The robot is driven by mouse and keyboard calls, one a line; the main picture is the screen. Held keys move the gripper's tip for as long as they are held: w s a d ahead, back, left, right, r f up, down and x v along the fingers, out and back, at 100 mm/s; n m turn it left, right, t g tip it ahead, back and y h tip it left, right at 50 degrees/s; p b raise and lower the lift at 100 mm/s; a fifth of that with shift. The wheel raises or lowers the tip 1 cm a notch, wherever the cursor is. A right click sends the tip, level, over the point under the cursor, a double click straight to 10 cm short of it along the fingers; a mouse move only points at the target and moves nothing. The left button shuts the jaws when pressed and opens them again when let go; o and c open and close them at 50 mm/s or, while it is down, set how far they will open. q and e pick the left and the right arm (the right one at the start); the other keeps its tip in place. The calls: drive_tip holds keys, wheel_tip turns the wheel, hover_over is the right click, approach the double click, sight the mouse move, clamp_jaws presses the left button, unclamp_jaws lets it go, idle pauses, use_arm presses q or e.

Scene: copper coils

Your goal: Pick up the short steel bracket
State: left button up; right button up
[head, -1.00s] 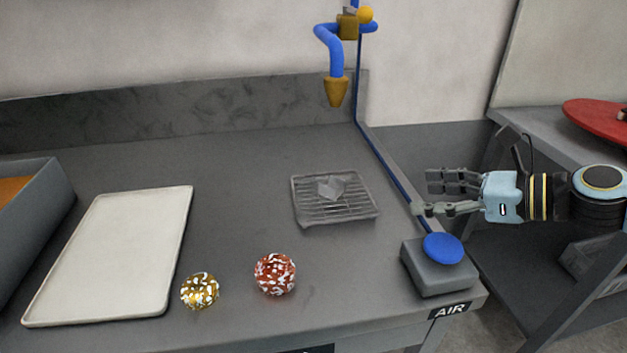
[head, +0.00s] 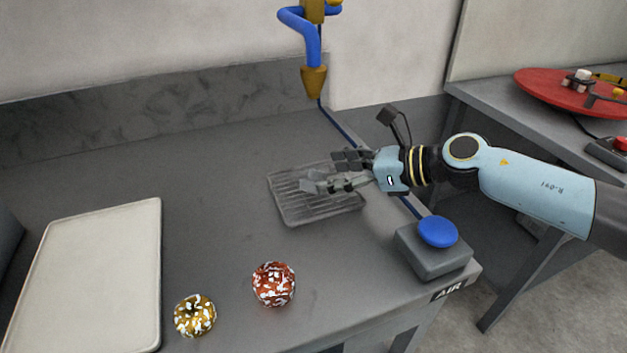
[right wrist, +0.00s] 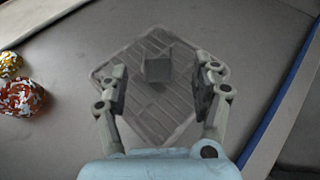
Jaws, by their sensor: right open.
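The short steel bracket (right wrist: 156,66) is a small grey bent piece lying on a slatted grey rack (right wrist: 150,108). In the right wrist view it sits between and a little beyond my fingertips, with no finger seen touching it. In the head view the bracket (head: 312,182) is partly hidden by my fingers. My right gripper (head: 342,172) is open over the right part of the rack (head: 290,208). Its two fingers also show in the right wrist view (right wrist: 162,88), spread on either side of the bracket. My left gripper is not in view.
A blue button on a grey box (head: 433,262) stands at the table's right front, below my right arm. A pale tray (head: 90,270) is at left. A blue hose with a brass nozzle (head: 314,80) hangs behind the rack.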

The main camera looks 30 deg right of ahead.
sight(319, 174)
drive_tip(key=x, duration=0.4)
drive_tip(key=shift+a, duration=0.15)
drive_tip(key=shift+s, duration=0.1)
drive_tip(key=shift+c, duration=1.1)
drive_tip(key=c, duration=1.1)
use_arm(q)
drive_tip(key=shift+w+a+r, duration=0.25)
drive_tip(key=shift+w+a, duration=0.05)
use_arm(e)
drive_tip(key=shift+r, duration=0.1)
